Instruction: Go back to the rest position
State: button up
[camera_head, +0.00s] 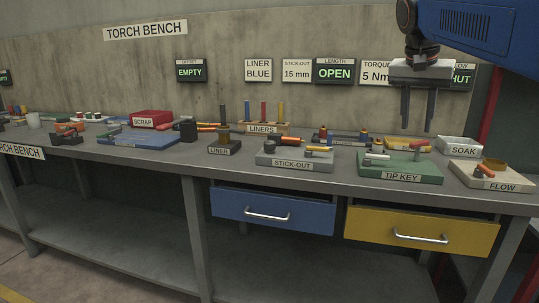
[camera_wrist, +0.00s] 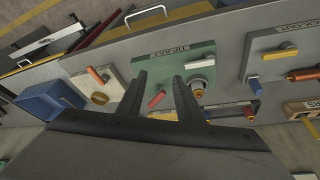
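My gripper (camera_head: 418,108) hangs at the upper right in the head view, above the back of the bench. Its two fingers point down and stand apart with nothing between them. In the wrist view my gripper (camera_wrist: 162,82) also shows its fingers spread and empty. Beyond the fingers lies the green TIP KEY block (camera_head: 405,172), which also shows in the wrist view (camera_wrist: 180,56). It carries a red-handled piece, a white-handled piece and a brass-coloured round part. The gripper appears clear of the block and of the bench.
Below are a blue drawer (camera_head: 272,211) and a yellow drawer (camera_head: 420,231). Wall signs hang behind the gripper.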

jog(key=s+a+f+n+y, duration=0.1)
jog(key=s+a+f+n, duration=0.1)
jog(key=s+f, duration=0.6)
jog(key=s+a+f+n+t+y, duration=0.1)
jog(key=s+a+f+n, duration=0.2)
jog(key=s+f, duration=0.6)
jog(key=s+a+f+n+y, duration=0.1)
jog(key=s+a+f+n, duration=0.2)
jog(key=s+f, duration=0.6)
notch_tip(320, 180, down, 8)
jog(key=shift+s+r+t, duration=0.1)
jog(key=shift+s+t, duration=0.1)
jog(key=shift+t, duration=0.2)
jog(key=shift+c, duration=0.2)
